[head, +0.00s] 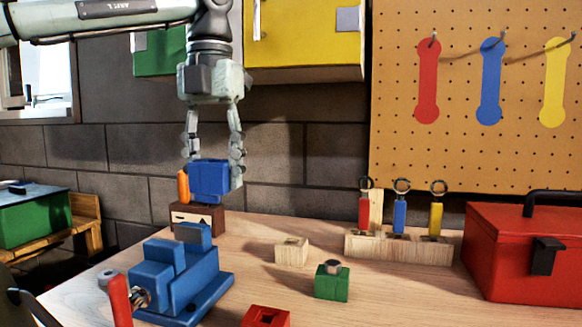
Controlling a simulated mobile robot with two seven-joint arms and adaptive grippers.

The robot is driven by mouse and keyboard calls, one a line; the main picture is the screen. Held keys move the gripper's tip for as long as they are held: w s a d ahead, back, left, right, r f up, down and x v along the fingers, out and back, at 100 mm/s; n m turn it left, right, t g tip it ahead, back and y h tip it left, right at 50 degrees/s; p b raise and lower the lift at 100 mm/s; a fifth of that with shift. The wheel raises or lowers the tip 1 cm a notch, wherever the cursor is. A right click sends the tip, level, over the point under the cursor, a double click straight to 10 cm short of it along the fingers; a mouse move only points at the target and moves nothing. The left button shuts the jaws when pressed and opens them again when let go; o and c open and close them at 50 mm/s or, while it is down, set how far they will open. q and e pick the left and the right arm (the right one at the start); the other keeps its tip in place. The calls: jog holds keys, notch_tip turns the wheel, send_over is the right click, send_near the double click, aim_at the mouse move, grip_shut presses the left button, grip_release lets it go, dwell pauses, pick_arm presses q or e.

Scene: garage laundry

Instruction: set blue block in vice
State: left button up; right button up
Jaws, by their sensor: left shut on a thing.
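My left gripper (212,165) points down in the head view. Its fingers are shut on the blue block (209,181), one finger on each side. The block is held above the table, in front of the back wall. The blue vice (176,277) stands on the table's front left, nearer to me and lower than the block. Its red handle (120,300) sticks up at the left. The gap between its jaws is hard to make out from this angle. My right gripper is not in view.
Behind the block is a brown box (198,217) with an orange object (183,186) above it.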

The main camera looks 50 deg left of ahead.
pick_arm(q)
jog(key=s+a+f, duration=0.2)
jog(key=s+a, duration=0.2)
jog(key=a, duration=0.1)
jog(key=shift+a, duration=0.4)
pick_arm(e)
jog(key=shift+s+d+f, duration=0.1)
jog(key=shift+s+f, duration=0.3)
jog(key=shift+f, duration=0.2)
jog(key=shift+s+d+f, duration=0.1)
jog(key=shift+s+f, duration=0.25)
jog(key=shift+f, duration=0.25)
pick_arm(q)
jog(key=shift+f, duration=0.2)
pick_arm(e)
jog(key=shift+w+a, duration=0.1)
